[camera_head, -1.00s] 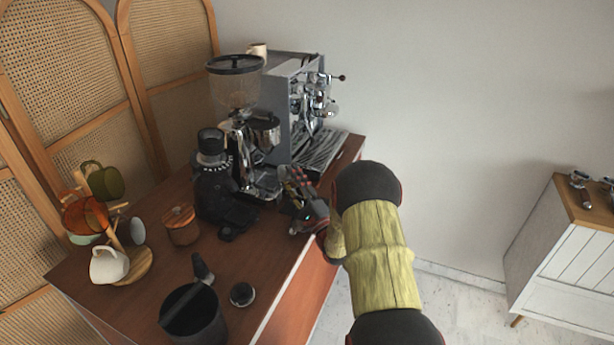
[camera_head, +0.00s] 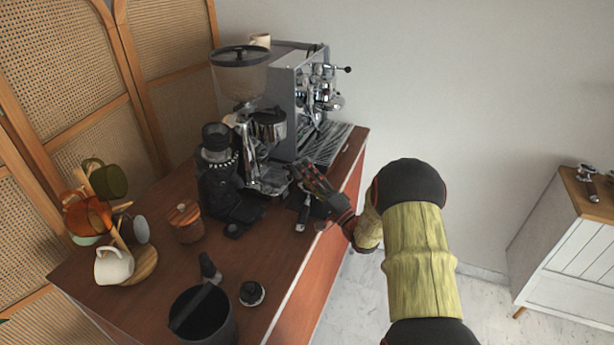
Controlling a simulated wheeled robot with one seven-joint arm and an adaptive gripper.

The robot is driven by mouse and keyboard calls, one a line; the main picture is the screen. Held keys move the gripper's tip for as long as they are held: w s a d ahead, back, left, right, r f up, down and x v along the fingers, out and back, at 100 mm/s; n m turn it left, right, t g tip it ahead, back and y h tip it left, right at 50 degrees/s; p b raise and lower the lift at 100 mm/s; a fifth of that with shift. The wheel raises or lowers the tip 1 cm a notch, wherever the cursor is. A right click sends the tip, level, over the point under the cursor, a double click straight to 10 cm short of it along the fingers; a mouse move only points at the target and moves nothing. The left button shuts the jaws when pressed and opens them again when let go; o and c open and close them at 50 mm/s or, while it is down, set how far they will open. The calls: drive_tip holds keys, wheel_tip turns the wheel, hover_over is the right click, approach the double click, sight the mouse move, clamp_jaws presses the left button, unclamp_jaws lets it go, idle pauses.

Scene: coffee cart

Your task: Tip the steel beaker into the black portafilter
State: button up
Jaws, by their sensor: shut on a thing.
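My gripper (camera_head: 306,174) is over the front edge of the counter, to the right of the grinder. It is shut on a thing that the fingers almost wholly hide. I take this to be the steel beaker, which I cannot make out clearly anywhere else; its tilt cannot be told. The black portafilter (camera_head: 303,214) appears to lie just below my gripper, on a dark mat near the counter's front edge. Only its handle end shows clearly; its basket is hidden or too small to tell.
The grinder (camera_head: 240,80) and espresso machine (camera_head: 288,95) stand behind. A smaller black grinder (camera_head: 217,180), wooden-lidded jar (camera_head: 184,222), mug tree (camera_head: 140,260), knock box (camera_head: 202,318) and tamper (camera_head: 252,293) occupy the counter (camera_head: 240,262). A white cabinet (camera_head: 570,250) is far right.

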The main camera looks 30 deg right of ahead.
drive_tip(key=n+g+b, duration=0.1)
drive_tip(key=n, duration=0.1)
drive_tip(key=n+y+b, duration=0.1)
drive_tip(key=n, duration=0.2)
drive_tip(key=n+g+y+b, duration=0.1)
drive_tip(key=n, duration=0.1)
drive_tip(key=shift+a+f+g+b, duration=0.1)
drive_tip(key=shift+f+g+b, duration=0.2)
drive_tip(key=shift+b, duration=0.05)
drive_tip(key=n, duration=0.1)
drive_tip(key=n+g, duration=0.1)
drive_tip(key=n, duration=0.2)
drive_tip(key=shift+d+r+g+y, duration=0.25)
drive_tip(key=shift+d+g+y, duration=0.05)
drive_tip(key=shift+g, duration=0.1)
drive_tip(key=n+p, duration=0.1)
drive_tip(key=n, duration=0.2)
drive_tip(key=shift+d+g, duration=0.15)
drive_tip(key=shift+g, duration=0.25)
drive_tip(key=shift+d+f+n+g+h, duration=0.25)
drive_tip(key=shift+n+g+h, duration=0.2)
drive_tip(key=shift+n, duration=0.45)
